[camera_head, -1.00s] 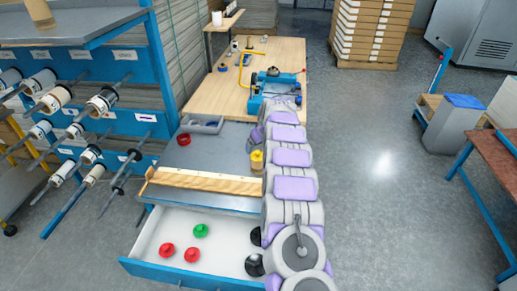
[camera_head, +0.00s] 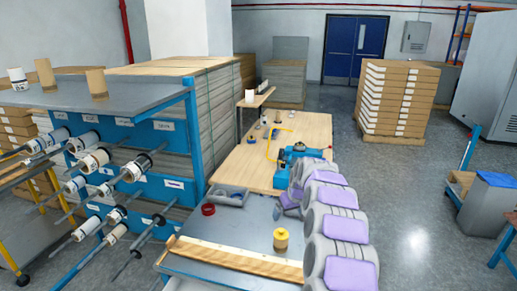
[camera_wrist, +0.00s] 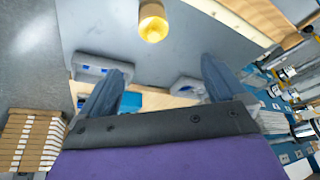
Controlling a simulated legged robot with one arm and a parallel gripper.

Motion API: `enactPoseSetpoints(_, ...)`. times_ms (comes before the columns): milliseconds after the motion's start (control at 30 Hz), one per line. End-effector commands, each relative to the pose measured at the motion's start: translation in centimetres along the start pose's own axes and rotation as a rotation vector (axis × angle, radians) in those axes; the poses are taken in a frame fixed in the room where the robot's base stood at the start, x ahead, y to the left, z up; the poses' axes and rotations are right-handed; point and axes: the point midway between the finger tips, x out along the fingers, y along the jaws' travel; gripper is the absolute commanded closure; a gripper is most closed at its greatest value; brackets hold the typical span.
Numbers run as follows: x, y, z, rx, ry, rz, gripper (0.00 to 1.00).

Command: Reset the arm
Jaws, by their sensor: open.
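My arm, in grey and lilac segments, reaches forward over the right side of the grey worktable (camera_head: 245,222) in the head view. My gripper shows in the wrist view (camera_wrist: 163,72) with its two dark blue-grey fingers spread wide and nothing between them. In the head view the gripper is mostly hidden by the arm. A yellow roll (camera_head: 281,240) stands on the grey worktable, left of the arm; a yellow cylinder also shows at the top of the wrist view (camera_wrist: 152,22), apart from the fingers.
A wooden strip (camera_head: 235,259) lies along the table's near side. A grey tray (camera_head: 231,196) and red ring (camera_head: 208,209) lie further back. A blue machine (camera_head: 293,155) stands on the wooden table (camera_head: 248,160).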

Motion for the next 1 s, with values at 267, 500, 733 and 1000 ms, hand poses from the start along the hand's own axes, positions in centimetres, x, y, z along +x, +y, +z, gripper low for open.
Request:
enactPoseSetpoints(267,-6.6,-5.5,3.8,0.015,-0.060,-0.079,0.02)
enactPoseSetpoints(500,-12.3,-9.8,9.0,0.028,-0.131,-0.115,0.02)
enactPoseSetpoints(733,-17.1,-13.0,15.6,0.048,-0.209,-0.116,0.02)
enactPoseSetpoints(1000,-21.6,-15.8,24.9,0.095,-0.310,-0.084,0.02)
